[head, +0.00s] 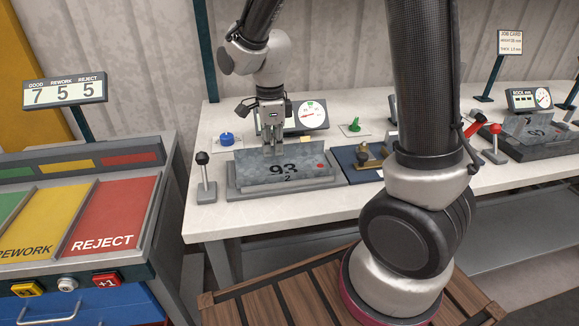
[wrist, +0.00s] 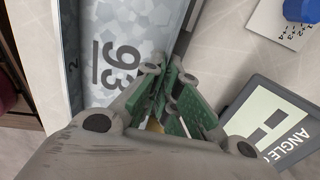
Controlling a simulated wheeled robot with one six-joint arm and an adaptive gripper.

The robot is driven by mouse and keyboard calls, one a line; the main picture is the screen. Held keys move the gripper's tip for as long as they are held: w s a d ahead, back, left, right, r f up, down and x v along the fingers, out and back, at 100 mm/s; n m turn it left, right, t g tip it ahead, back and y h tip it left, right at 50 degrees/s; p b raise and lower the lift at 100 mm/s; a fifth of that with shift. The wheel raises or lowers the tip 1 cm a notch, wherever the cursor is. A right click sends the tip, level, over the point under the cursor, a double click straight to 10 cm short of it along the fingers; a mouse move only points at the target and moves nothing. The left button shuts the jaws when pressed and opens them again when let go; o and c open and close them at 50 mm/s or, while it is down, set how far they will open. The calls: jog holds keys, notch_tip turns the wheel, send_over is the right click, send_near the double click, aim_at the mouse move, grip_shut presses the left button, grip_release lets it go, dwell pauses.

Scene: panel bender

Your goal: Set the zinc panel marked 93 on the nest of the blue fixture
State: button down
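The zinc panel marked 93 (head: 290,171) is a bent grey sheet with a raised back part. It rests on a grey block-like stand (head: 240,189) at the table's left; its 93 also shows in the wrist view (wrist: 145,30). My gripper (head: 272,151) points down at the panel's back edge. In the wrist view its green-padded fingers (wrist: 168,82) are close beside the raised edge, but whether they are clamped on it is unclear. The blue fixture (head: 350,165) with a brass-coloured clamp lies just right of the stand, partly hidden by my arm.
A dial gauge display (head: 308,115) stands behind the panel. A black-knobbed lever (head: 204,172) is left of the stand. A blue knob piece (head: 227,139) and a green one (head: 354,126) sit behind. At right are a red-knobbed lever (head: 495,141) and another panel (head: 535,131).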

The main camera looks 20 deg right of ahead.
jog(key=shift+r, duration=3.75)
